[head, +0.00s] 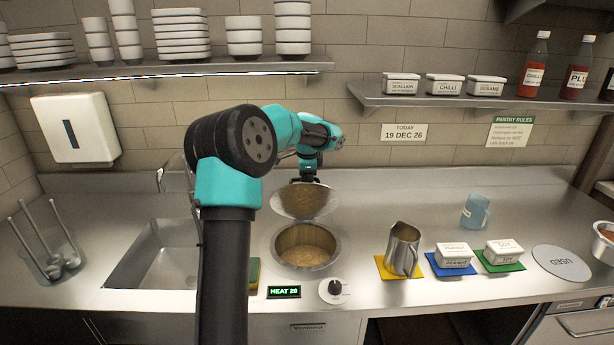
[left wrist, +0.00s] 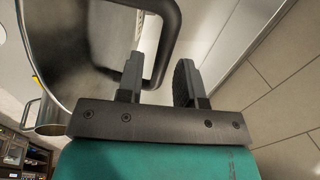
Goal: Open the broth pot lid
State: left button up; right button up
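The broth pot (head: 306,262) is sunk in the steel counter, and brown broth shows inside its round opening. Its round metal lid (head: 303,203) stands raised and tilted up at the back of the opening. My left gripper (head: 305,180) is at the top of the lid, behind it. In the left wrist view, the lid (left wrist: 65,60) fills the upper left, with its dark looped handle (left wrist: 170,28). The left fingers (left wrist: 158,85) are apart, with the lower end of the handle between them and a gap beside the right finger. My right gripper is not in view.
A steel jug (head: 403,250) stands on a yellow mat right of the pot. Two labelled white tubs (head: 454,255) and a blue cup (head: 475,211) stand farther right. A heat knob (head: 334,290) is in front. The sink (head: 150,262) is left.

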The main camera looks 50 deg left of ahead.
pick_arm(q)
grip_shut()
jog(key=shift+a, duration=0.15)
dwell(0.4)
